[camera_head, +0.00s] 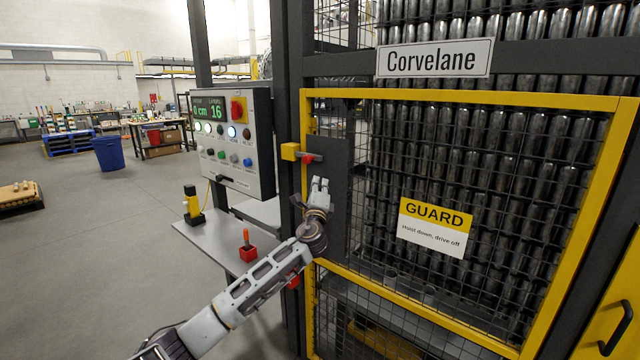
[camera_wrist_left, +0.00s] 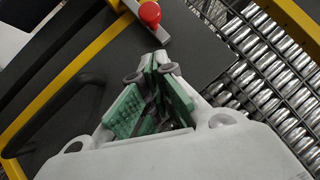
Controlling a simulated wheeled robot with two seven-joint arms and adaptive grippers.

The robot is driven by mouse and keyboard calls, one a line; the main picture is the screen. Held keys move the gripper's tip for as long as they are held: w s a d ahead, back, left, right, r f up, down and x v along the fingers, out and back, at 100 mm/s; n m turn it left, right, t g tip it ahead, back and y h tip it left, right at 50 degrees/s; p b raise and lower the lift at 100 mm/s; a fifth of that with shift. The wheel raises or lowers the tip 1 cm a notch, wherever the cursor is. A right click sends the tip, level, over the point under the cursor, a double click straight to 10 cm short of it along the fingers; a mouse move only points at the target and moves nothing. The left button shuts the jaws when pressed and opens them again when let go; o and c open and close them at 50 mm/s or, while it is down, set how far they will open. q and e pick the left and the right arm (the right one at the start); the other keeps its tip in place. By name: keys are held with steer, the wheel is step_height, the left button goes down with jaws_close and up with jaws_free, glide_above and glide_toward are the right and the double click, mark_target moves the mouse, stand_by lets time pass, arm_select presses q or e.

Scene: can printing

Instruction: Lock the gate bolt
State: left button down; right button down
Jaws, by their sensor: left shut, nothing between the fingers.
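The gate bolt (camera_head: 310,158) has a red knob and sits at the left edge of the yellow-framed gate (camera_head: 460,98), beside a yellow block (camera_head: 289,151) on the post. In the left wrist view its red knob (camera_wrist_left: 150,14) and grey bar show at the top, just beyond the fingertips. My left gripper (camera_head: 320,182) is below the bolt knob, in front of the dark gate plate, apart from the knob. Its green-padded fingers (camera_wrist_left: 158,68) are shut and empty. My right gripper is in neither view.
A control panel (camera_head: 232,140) with lit buttons hangs left of the gate. A black handle (camera_wrist_left: 50,115) shows in the wrist view. Open floor lies left.

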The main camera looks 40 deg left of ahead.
arm_select(q)
steer(key=b+v, duration=0.1)
steer(key=v, duration=0.4)
steer(key=shift+s+f, duration=0.2)
steer(key=shift+s, duration=0.15)
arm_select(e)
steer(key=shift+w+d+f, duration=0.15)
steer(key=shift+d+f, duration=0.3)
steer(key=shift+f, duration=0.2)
arm_select(q)
steer(key=shift+d, duration=0.1)
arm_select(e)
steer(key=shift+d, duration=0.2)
